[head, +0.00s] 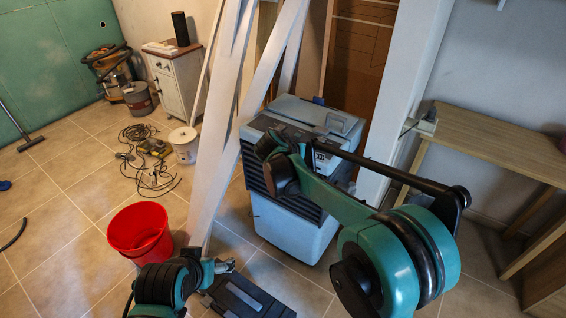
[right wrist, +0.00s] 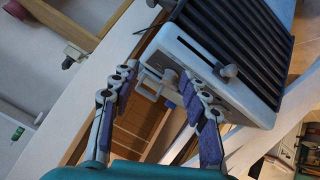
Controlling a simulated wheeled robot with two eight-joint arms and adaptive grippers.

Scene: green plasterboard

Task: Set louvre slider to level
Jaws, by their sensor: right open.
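The grey appliance (head: 296,215) with dark louvre slats stands on the tiled floor, mostly behind my right arm in the head view. In the right wrist view its dark slats (right wrist: 232,40) lie beside a pale panel with a long slot. A small grey slider knob (right wrist: 228,72) sits in the slot, toward its lower right end. My right gripper (right wrist: 158,85) is open, its fingers apart near the panel's lower left edge. A pale square loop (right wrist: 152,82) shows between the fingers; contact cannot be told. My left gripper (head: 224,266) is low, left of the appliance; its jaws are unclear.
White beams (head: 225,110) lean close left of the appliance. A red bucket (head: 140,232) and a dark case (head: 248,298) are on the floor near my left arm. A wooden table (head: 495,145) stands at right. Cables (head: 145,165) lie on the floor at left.

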